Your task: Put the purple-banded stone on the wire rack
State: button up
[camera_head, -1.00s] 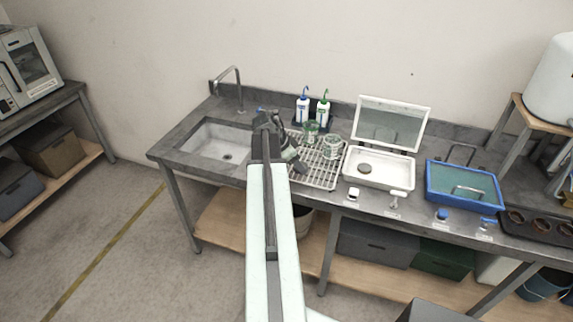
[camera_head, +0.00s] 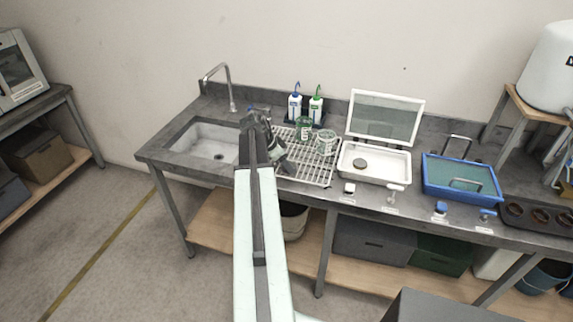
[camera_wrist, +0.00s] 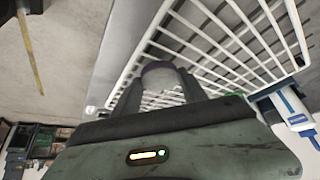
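My gripper (camera_wrist: 160,88) is over the wire rack in the wrist view. Its two dark fingers are closed on either side of a rounded grey stone with a dull purple band (camera_wrist: 160,70), seen end-on. The white wire rack (camera_wrist: 222,42) lies behind and below it. Whether the stone touches the wires I cannot tell. In the head view the wire rack (camera_head: 322,172) stands on the bench right of the sink. My gripper (camera_head: 281,163) is at its left part, where the arm hides most of the stone and some of the rack.
Glass beakers (camera_head: 326,141) stand on the rack's back part, with two wash bottles (camera_head: 295,106) behind. A white tray (camera_head: 347,172) with a raised lid (camera_head: 385,116) holds a dark round stone (camera_head: 360,163). A blue tray (camera_head: 430,183) is farther right. The sink (camera_head: 205,142) is left.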

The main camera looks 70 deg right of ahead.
jog(key=o, duration=0.4)
jog(key=shift+r+p, duration=0.35)
jog(key=shift+p, duration=0.05)
jog(key=p+v, duration=1)
jog(key=v, duration=0.1)
jog(key=shift+w+a+r, duration=0.15)
jog(key=shift+w+r, duration=0.05)
jog(key=shift+r, duration=0.05)
